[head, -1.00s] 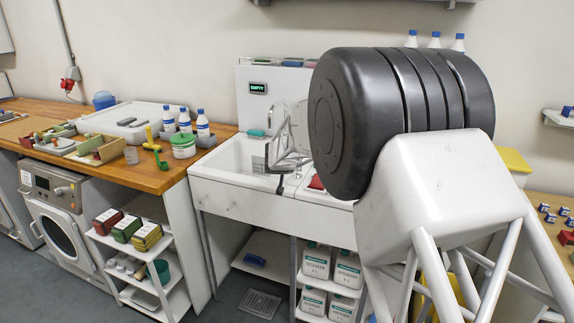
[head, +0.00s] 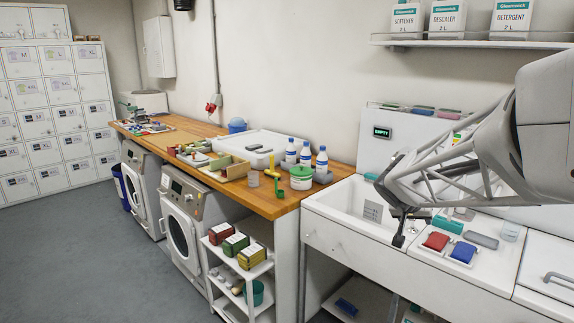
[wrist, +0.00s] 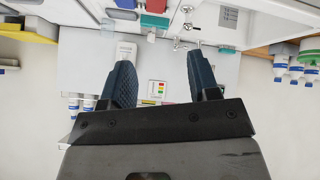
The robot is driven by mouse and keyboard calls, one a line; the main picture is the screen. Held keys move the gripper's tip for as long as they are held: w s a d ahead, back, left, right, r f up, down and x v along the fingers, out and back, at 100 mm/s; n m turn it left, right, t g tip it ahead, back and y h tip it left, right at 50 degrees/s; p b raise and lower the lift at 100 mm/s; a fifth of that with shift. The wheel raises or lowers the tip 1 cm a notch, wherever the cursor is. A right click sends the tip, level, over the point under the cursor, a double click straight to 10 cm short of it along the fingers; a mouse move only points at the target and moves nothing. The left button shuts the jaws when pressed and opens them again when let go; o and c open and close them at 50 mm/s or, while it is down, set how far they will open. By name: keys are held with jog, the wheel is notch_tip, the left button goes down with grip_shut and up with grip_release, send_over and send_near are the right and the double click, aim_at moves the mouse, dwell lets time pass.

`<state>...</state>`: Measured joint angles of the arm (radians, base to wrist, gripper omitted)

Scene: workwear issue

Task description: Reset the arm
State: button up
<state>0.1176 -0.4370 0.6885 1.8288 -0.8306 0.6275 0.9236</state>
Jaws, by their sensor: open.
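My gripper (head: 402,226) hangs at the end of my arm over the right side of the white sink unit in the head view. In the wrist view my gripper (wrist: 160,75) has its two dark blue ribbed fingers spread wide, with nothing held between them. A white surface with a small colour-marked label (wrist: 157,91) shows beyond the gap. In the head view the fingers are small and dark, so their exact height above the sink is hard to tell.
The sink basin (head: 345,205) lies left of my gripper. A red pad (head: 436,241), a blue pad (head: 463,252) and a grey item (head: 481,240) lie to its right. A wooden counter (head: 284,205) holds bottles and trays. A shelf (head: 480,42) hangs above. Floor at left is clear.

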jog(key=s+a+n+g+y, duration=0.1)
jog(key=s+a, duration=0.4)
jog(key=s, duration=0.6)
jog(key=s+a+f+n+g+y, duration=0.1)
jog(key=s+a, duration=0.4)
jog(key=s, duration=0.6)
jog(key=s+a+n+g+y, duration=0.1)
jog(key=s+a+n+y, duration=0.2)
jog(key=s, duration=0.9)
jog(key=shift+a+f+y, duration=0.15)
jog(key=shift+a+y, duration=0.45)
jog(key=shift+a, duration=0.3)
jog(key=shift+o, duration=0.4)
